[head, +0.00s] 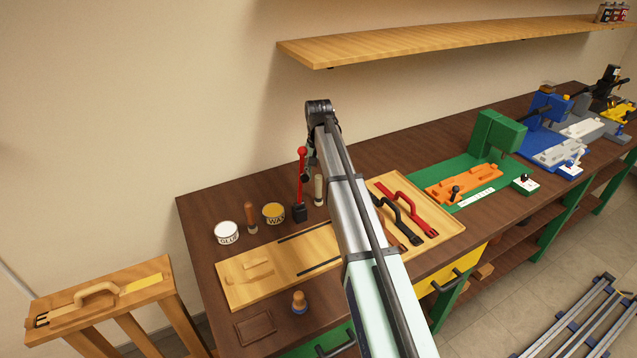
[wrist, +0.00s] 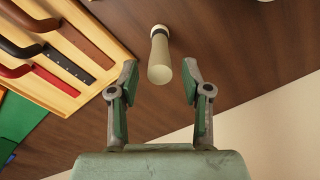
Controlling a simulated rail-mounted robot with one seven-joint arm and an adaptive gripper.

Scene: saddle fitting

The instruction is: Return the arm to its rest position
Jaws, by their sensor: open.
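My gripper (wrist: 159,70) is open in the wrist view, with its two green-padded fingers apart. A pale cylinder with a dark band (wrist: 160,58) shows between the fingertips in that view. Neither finger appears to touch it, and I cannot tell how far it is from the fingers. In the head view a pale upright cylinder (head: 319,190) stands on the brown bench (head: 200,218), beside my arm. My arm (head: 350,205) reaches up over the bench's middle, and its end is mostly hidden there.
A red-handled lever tool (head: 302,180) stands close left of my arm. A wooden tray (head: 455,222) with several straps lies to its right. A glue tin (head: 226,232), a wax tin (head: 273,212) and a wooden board (head: 240,290) are on the left. A shelf (head: 420,42) hangs above.

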